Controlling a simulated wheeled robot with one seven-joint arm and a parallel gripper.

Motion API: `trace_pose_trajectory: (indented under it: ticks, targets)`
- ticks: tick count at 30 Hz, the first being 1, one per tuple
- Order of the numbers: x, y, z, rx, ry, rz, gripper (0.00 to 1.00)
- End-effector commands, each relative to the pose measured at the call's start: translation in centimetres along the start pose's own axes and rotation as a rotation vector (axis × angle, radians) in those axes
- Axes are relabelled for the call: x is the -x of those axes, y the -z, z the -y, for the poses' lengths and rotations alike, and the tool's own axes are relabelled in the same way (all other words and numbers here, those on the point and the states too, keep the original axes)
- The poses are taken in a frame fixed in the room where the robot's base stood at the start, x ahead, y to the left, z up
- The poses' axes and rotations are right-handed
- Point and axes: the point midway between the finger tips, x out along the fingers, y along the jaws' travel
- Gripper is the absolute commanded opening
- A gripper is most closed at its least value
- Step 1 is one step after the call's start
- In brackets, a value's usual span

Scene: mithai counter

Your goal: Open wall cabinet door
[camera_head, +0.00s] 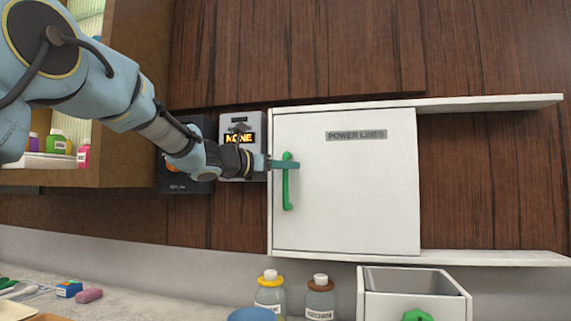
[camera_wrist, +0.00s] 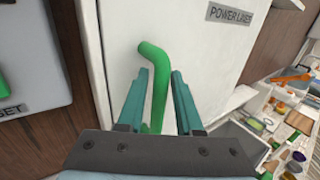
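The white wall cabinet door (camera_head: 360,190) is shut and carries a label reading "POWER LINES"; it also shows in the wrist view (camera_wrist: 190,30). Its green vertical handle (camera_head: 287,190) is near the door's left edge. My gripper (camera_head: 292,165) is at the upper part of the handle, coming from the left. In the wrist view the two teal fingers of my gripper (camera_wrist: 160,90) stand apart on either side of the green handle (camera_wrist: 158,85), with gaps visible. The lower part of the handle is hidden behind the gripper body.
A grey box labelled "NONE" (camera_head: 240,126) is on the wall just left of the cabinet. White shelves (camera_head: 490,104) extend right of the cabinet. Below stand two bottles (camera_head: 320,300) and an open white bin (camera_head: 415,280). A wooden cabinet (camera_head: 125,150) is at left.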

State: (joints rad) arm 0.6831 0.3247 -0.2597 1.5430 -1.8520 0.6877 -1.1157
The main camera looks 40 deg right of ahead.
Motion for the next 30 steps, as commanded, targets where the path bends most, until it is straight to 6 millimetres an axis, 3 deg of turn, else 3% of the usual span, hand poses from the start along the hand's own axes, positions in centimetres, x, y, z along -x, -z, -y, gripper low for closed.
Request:
trace_pose_trajectory:
  ticks: [7,16,30]
  targets:
    - [-0.04,0.04,0.02,0.000,0.000,0.000,0.33]
    - [-0.02,0.05,0.02,-0.001,0.001,-0.001,0.00]
    - [-0.01,0.07,0.02,-0.001,0.001,-0.001,0.00]
